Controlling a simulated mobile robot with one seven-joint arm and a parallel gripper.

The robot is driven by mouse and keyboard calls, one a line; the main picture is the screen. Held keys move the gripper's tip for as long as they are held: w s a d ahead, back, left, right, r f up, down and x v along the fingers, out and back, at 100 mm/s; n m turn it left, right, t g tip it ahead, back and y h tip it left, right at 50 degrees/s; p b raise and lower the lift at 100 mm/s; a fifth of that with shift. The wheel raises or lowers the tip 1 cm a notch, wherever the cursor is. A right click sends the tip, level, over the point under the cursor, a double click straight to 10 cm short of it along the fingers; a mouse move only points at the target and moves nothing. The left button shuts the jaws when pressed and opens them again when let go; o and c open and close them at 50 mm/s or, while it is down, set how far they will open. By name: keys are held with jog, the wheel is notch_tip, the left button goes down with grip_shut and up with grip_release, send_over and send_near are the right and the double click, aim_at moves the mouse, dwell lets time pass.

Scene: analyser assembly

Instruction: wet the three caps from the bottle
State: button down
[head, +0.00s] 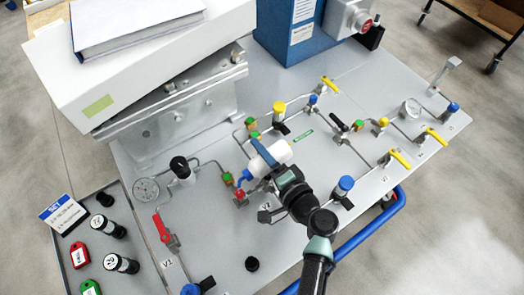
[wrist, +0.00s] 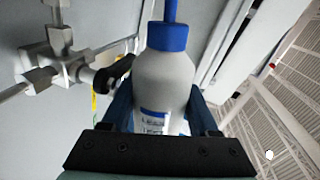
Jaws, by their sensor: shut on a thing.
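My gripper (head: 280,172) is shut on a white bottle (head: 276,152) above the middle of the panel. The bottle is tilted, with its blue nozzle towards the lower left. In the wrist view the bottle (wrist: 165,85) stands between the two fingers, its blue top (wrist: 167,37) pointing away and its tip cut off by the frame edge. Which caps are the three is not clear. Green-and-orange fittings show left of the bottle (head: 227,178) and behind it (head: 251,123); another (head: 358,125) is to the right. A black cap (head: 252,264) lies on the front of the panel.
Thin pipes, a red valve handle (head: 161,228), yellow handles (head: 400,158) and a gauge (head: 146,189) stand up from the panel. A grey tray (head: 80,222) with labelled black cylinders and tags is at left. A white housing (head: 150,60) and blue box (head: 288,30) stand behind.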

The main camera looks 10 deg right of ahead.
jog(key=shift+r, duration=0.15)
jog(key=shift+r+p, duration=1.95)
jog(key=shift+r, duration=0.45)
